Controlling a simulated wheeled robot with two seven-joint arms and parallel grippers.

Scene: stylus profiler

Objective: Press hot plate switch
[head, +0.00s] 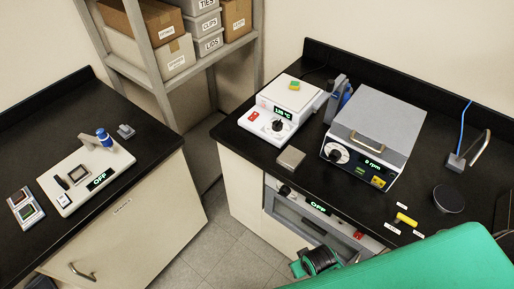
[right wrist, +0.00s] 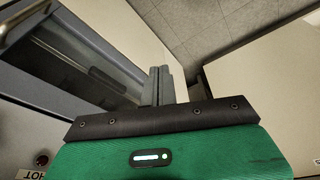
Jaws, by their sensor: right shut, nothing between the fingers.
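The hot plate (head: 290,97) is a white box on the right bench, with a lit display and a dark knob. Its red switch (head: 253,115) is on the left of the front face. A small yellow and green block (head: 294,86) sits on its top. My right gripper (right wrist: 160,85) shows in the right wrist view, its two fingers together and empty, in front of the cabinet and over the floor. It is apart from the hot plate, which is not in that view. In the head view its fingertips cannot be made out. My left gripper is not in view.
A grey-lidded machine (head: 377,125) reading 0 rpm stands right of the hot plate. A small grey block (head: 290,158) lies near the bench's front edge. An oven (head: 310,215) reading OFF is built in below. The left bench (head: 140,160) holds a white instrument (head: 85,175).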

